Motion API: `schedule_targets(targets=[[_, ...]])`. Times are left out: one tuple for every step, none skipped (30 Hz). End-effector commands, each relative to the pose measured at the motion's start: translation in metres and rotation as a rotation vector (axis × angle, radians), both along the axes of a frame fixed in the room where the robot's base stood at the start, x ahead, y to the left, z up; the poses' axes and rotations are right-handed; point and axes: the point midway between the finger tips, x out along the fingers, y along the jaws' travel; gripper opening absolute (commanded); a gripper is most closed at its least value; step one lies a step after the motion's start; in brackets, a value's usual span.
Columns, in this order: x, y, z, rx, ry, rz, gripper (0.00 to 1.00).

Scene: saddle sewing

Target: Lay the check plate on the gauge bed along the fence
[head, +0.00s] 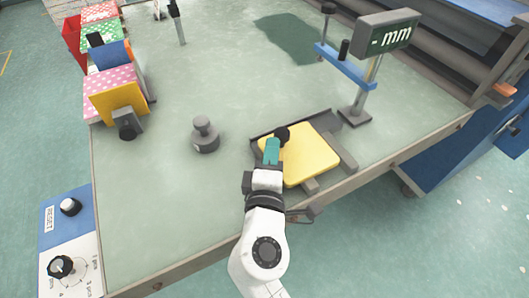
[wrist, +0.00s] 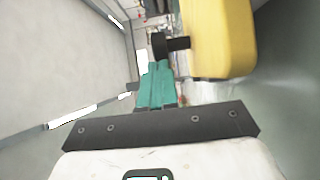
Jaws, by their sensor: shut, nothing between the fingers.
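The check plate (head: 312,158) is a yellow slab with rounded corners and a black knob (head: 282,134) at its left end. It lies over the dark grey gauge bed (head: 340,150), whose raised edges show behind it and to its right. I cannot tell which raised edge is the fence, or whether the plate touches it. My gripper (head: 271,149), with teal fingers, is shut and empty beside the plate's left edge, just in front of the knob. In the wrist view the plate (wrist: 222,38) and its knob (wrist: 159,46) appear beyond the shut fingers (wrist: 157,80).
A grey knobbed weight (head: 205,135) stands left of the bed. A post with an mm display (head: 388,35) and blue bar (head: 345,65) stands behind right. Patterned blocks (head: 115,85) line the far left; a control panel (head: 68,235) is front left. The table's middle is clear.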

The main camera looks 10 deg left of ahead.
Motion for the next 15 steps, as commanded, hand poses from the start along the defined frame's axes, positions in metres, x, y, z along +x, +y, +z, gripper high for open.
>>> schedule_targets(targets=[[0.000, 0.000, 0.000, 0.000, 0.000, 0.000, 0.00], [0.000, 0.000, 0.000, 0.000, 0.000, 0.000, 0.00], [0.000, 0.000, 0.000, 0.000, 0.000, 0.000, 0.00], [0.000, 0.000, -0.001, 0.000, 0.000, 0.000, 0.00], [0.000, 0.000, 0.000, 0.000, 0.000, 0.000, 0.00], [0.000, 0.000, 0.000, 0.000, 0.000, 0.000, 0.00], [0.000, 0.000, 0.000, 0.000, 0.000, 0.000, 0.00], [0.000, 0.000, 0.000, 0.000, 0.000, 0.000, 0.00], [0.001, -0.001, -0.001, 0.000, 0.000, -0.001, 0.00], [0.003, -0.003, -0.001, 0.000, 0.000, -0.002, 0.00], [0.005, -0.005, -0.001, 0.000, 0.000, -0.003, 0.00], [0.008, -0.009, -0.001, 0.000, 0.000, -0.005, 0.00], [0.011, -0.011, -0.001, 0.000, 0.000, -0.005, 0.00], [0.013, -0.014, -0.001, 0.001, 0.000, -0.004, 0.00], [0.016, -0.017, -0.001, 0.001, 0.000, -0.005, 0.00]])
